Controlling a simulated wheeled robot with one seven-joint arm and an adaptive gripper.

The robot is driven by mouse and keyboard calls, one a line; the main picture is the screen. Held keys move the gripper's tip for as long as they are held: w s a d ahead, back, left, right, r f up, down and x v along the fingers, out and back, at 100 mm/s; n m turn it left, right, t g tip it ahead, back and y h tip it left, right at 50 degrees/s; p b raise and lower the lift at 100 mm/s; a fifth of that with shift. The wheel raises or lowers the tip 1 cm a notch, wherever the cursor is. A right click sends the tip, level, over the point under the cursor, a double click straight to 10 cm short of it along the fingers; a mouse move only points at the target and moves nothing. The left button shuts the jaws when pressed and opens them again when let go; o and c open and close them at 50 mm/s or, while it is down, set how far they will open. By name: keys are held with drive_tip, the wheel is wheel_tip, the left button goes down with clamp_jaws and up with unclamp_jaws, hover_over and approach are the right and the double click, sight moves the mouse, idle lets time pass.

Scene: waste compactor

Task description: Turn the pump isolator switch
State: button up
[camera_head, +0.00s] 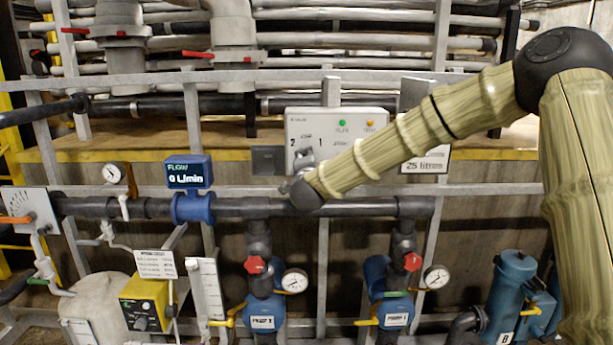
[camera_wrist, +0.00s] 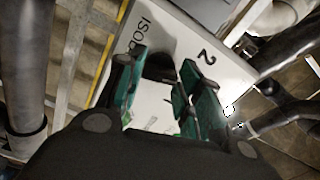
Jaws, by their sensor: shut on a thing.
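The pump control panel (camera_head: 365,124) is a pale grey box in the middle of the head view, marked 2 and 1, with a green and an orange lamp. Its face also shows in the wrist view (camera_wrist: 185,38), with part of a word starting "ISO" and the digit 2. The pump isolator switch (camera_wrist: 160,66) is a dark knob between the fingers in the wrist view. My gripper (camera_head: 303,163) reaches the panel's lower left. Its teal-padded fingers (camera_wrist: 163,84) are shut on the switch.
A dark pipe (camera_head: 350,207) with a blue flow meter (camera_head: 189,173) reading 0 L/min runs just below my gripper. Red-handled valves (camera_head: 255,264) and gauges stand lower. A rail (camera_head: 230,188) crosses behind. Pipes also flank the panel in the wrist view (camera_wrist: 22,65).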

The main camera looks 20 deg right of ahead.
drive_tip(key=shift+f+m+b, duration=0.25)
drive_tip(key=shift+m+b, duration=0.95)
drive_tip(key=shift+b, duration=0.55)
drive_tip(key=shift+r+m+b, duration=0.1)
drive_tip(key=shift+m+b, duration=0.2)
drive_tip(key=o, duration=1)
drive_tip(key=shift+d+r, duration=0.1)
drive_tip(key=shift+s, duration=0.1)
drive_tip(key=v, duration=1.2)
